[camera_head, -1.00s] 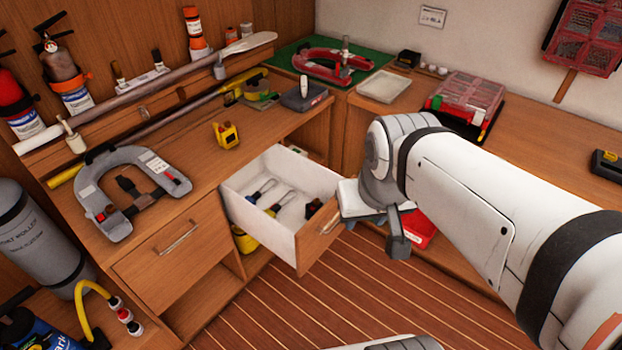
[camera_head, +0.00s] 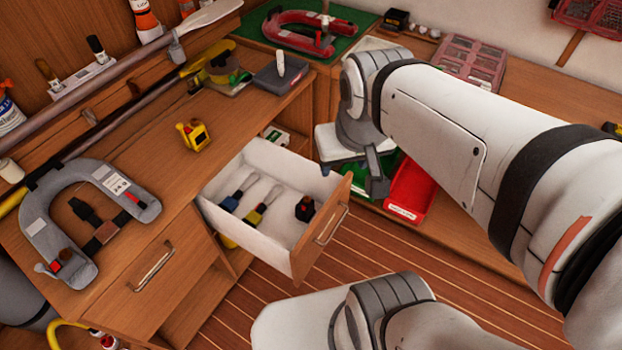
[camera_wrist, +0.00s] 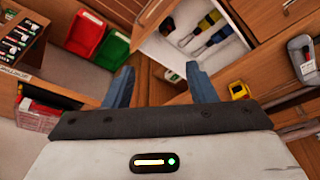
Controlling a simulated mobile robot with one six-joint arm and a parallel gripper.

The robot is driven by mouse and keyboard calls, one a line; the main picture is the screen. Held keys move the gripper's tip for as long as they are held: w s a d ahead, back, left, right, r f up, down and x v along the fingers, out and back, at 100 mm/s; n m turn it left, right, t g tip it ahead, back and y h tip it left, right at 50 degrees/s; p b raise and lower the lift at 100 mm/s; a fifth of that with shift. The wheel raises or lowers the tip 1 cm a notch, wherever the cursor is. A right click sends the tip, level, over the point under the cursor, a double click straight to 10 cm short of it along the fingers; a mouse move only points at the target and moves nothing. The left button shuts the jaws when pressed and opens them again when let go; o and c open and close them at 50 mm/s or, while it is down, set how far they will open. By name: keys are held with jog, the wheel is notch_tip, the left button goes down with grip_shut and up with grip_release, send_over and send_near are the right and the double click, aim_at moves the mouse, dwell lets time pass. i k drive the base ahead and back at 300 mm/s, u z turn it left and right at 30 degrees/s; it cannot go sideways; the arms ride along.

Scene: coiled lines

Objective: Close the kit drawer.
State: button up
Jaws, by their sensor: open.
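The kit drawer (camera_head: 306,254) stands pulled out of the wooden bench, its white inside holding brushes with blue and yellow handles and a small dark item. Its wooden front has a metal bar handle (camera_head: 330,224). In the wrist view the drawer (camera_wrist: 172,52) lies beyond the fingers, at upper middle. My gripper (camera_wrist: 158,88) is open and empty, its two blue-grey fingers apart, the right one overlapping the drawer in the picture. In the head view the gripper end (camera_head: 372,172) is just right of the drawer's far side; contact cannot be told.
A closed drawer with a handle (camera_head: 152,266) is to the left. Red bin (camera_head: 410,192) and green bin sit low behind my arm. Striped floor before the drawer is clear.

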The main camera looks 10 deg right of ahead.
aim_at(292, 246)
jog(key=z, duration=0.4)
jog(key=k, duration=1.2)
jog(key=u, duration=0.55)
jog(key=i, duration=1)
jog(key=u, duration=0.05)
